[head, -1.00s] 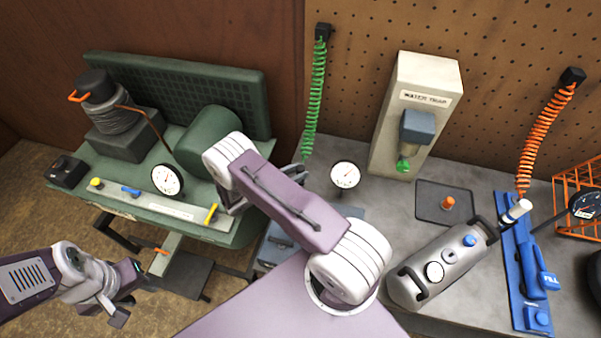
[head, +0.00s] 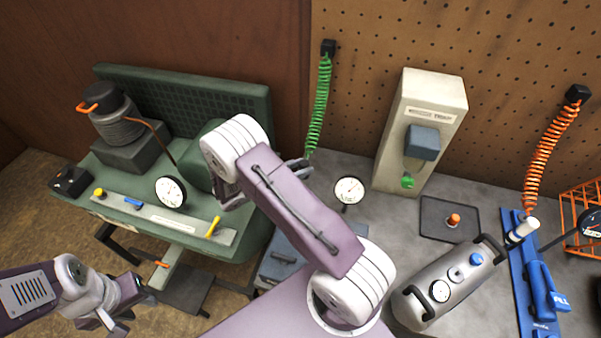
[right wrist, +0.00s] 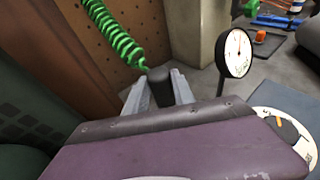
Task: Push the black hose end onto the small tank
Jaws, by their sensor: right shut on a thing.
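The green coiled hose (head: 320,105) hangs from the pegboard, and its lower end runs to my right gripper (head: 298,170). In the right wrist view my right gripper (right wrist: 158,92) is shut on the black hose end (right wrist: 160,85), with the green coil (right wrist: 115,33) leading up from it. In the head view my right arm mostly hides this end. A small grey tank (head: 440,275) with black handles, a white gauge and a blue knob lies on the bench at lower right, apart from the hose end. My left gripper (head: 128,312) looks open and empty at lower left.
A dial gauge (head: 348,190) stands right of my right gripper. The water trap column (head: 420,120), a dark mat (head: 435,228) with an orange fitting, an orange hose (head: 545,145) and a blue rail (head: 525,290) are farther right. A green machine (head: 180,110) stands left.

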